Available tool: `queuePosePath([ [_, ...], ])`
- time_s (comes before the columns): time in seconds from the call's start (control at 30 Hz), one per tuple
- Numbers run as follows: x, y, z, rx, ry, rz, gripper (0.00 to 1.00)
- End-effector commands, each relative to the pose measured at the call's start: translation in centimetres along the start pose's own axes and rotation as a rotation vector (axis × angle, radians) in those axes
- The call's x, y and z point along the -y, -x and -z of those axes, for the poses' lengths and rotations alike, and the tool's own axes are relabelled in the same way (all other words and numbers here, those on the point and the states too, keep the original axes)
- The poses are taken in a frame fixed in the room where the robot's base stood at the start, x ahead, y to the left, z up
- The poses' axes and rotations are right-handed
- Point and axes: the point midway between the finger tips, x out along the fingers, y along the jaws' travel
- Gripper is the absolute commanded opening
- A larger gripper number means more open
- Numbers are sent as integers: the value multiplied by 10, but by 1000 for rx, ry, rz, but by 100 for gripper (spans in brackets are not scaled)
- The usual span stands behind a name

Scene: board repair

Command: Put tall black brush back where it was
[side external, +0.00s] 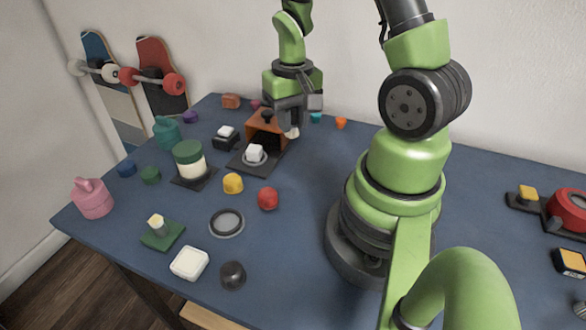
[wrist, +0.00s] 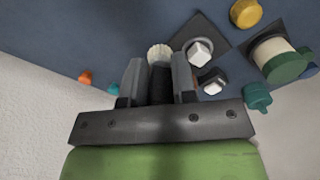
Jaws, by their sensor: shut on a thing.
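The tall black brush shows in the wrist view (wrist: 159,54) as a dark handle with a cream, ridged end, between the two grey fingers of my gripper (wrist: 159,78). In the side view my gripper (side external: 292,108) is at the back of the blue table, beside the orange-brown holder. The pale end of the brush (side external: 293,132) points down below the fingers. The fingers hide most of the handle. I cannot tell whether the brush end touches anything.
The orange-brown holder (side external: 262,137) stands by a dark plate (side external: 240,163) bearing a white cube in a ring (side external: 255,154). A green-lidded jar (side external: 189,160) stands left of it. Small teal (side external: 316,118) and orange (side external: 341,123) pieces lie to the right. Skateboards lean at the wall.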

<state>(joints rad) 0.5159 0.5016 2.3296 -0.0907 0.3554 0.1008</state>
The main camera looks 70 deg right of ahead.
Motion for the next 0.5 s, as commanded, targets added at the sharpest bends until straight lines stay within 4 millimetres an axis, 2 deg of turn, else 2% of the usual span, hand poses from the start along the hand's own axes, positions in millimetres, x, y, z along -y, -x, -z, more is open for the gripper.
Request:
queuePosePath([
  [0.3, -2, -50, -2, 8, -5, -1, 2],
  [0.5, -1, -65, -2, 5, -5, -1, 2],
])
